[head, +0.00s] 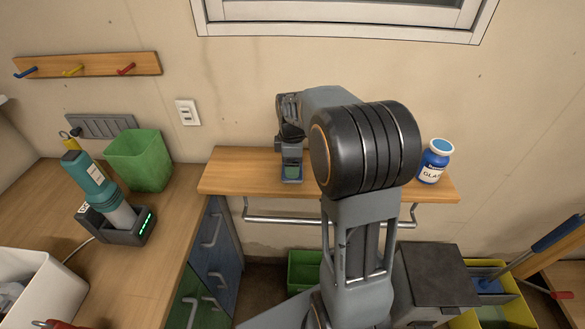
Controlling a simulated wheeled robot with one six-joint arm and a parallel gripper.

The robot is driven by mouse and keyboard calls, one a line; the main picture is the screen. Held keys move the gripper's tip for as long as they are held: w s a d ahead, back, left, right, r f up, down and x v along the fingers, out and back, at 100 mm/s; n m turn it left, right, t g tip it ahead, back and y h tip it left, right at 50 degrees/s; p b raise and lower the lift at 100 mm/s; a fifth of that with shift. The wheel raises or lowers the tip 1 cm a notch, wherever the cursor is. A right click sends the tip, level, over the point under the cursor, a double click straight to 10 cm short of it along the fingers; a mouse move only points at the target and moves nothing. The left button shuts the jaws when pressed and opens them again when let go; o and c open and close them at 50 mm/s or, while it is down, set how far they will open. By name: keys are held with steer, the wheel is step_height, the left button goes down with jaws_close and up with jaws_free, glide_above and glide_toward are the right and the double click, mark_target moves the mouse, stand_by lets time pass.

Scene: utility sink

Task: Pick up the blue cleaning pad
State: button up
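My gripper (291,153) points down over the left part of the wooden wall shelf. Right below it is a small dark blue item with a greenish face (292,173), which may be the blue cleaning pad. The item seems to stand on the shelf, and the gripper's lower end overlaps it in the picture. Whether the fingers touch it or are closed around it is too small to tell. My arm hides the middle of the shelf.
The wooden shelf (236,180) has a rail below it. A blue jar labelled GLA (434,163) stands at its right end. On the left counter are a green bin (139,160), a teal handheld device in a dock (100,195) and a white box (45,295).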

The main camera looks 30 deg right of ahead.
steer(key=shift+r, duration=0.45)
step_height(320, 180, up, 2)
steer(key=shift+r, duration=0.1)
steer(key=s+a+r+b, duration=0.1)
steer(key=s+r+b, duration=0.1)
steer(key=s+r, duration=0.8)
steer(key=s, duration=0.4)
steer(key=shift+a, duration=0.4)
